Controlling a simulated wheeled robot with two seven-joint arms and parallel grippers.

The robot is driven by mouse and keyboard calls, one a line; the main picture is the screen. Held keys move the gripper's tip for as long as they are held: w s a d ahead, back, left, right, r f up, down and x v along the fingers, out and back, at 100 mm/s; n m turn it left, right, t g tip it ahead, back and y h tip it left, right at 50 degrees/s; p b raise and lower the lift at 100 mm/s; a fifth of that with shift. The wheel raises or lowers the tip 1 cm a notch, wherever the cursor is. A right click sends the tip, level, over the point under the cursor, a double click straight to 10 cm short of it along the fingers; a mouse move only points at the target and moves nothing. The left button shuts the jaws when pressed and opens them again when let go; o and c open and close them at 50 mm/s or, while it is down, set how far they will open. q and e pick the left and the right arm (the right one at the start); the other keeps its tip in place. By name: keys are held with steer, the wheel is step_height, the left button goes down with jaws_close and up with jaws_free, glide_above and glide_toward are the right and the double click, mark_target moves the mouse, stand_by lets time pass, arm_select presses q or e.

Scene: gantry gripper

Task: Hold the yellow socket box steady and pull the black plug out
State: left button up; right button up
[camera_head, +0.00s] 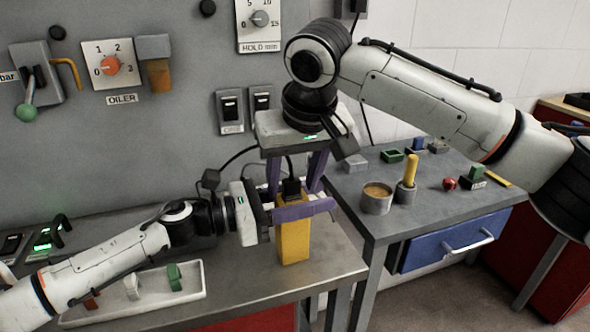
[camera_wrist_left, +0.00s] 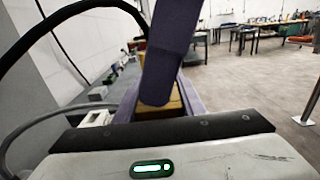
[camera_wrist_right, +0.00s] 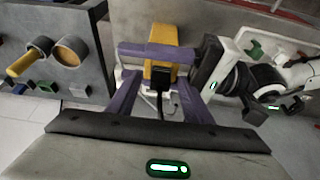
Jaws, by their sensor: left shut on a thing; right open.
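The yellow socket box (camera_head: 293,243) stands upright near the right end of the grey bench. My left gripper (camera_head: 304,210) reaches in from the left and is shut on the upper part of the box. The black plug (camera_head: 292,188) sits at the top of the box with a black cable. My right gripper (camera_head: 296,184) points down from above, open, with one purple finger on each side of the plug. In the right wrist view the plug (camera_wrist_right: 160,77) lies between the open fingers, against the yellow box (camera_wrist_right: 161,40). In the left wrist view a finger hides most of the box (camera_wrist_left: 160,108).
A white tray (camera_head: 190,290) with small parts lies on the bench beneath my left arm. A grey table (camera_head: 372,225) on the right holds a round cup (camera_head: 376,203), a yellow peg (camera_head: 411,170) and small blocks. A panel with knobs (camera_head: 109,65) stands behind.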

mark_target(293, 182)
steer(key=c, duration=1.2)
steer(key=shift+o, duration=0.2)
steer(key=shift+r, duration=1.55)
steer(key=shift+r, duration=0.1)
steer(key=shift+r, duration=1.4)
arm_select(q)
steer(key=o, duration=1.2)
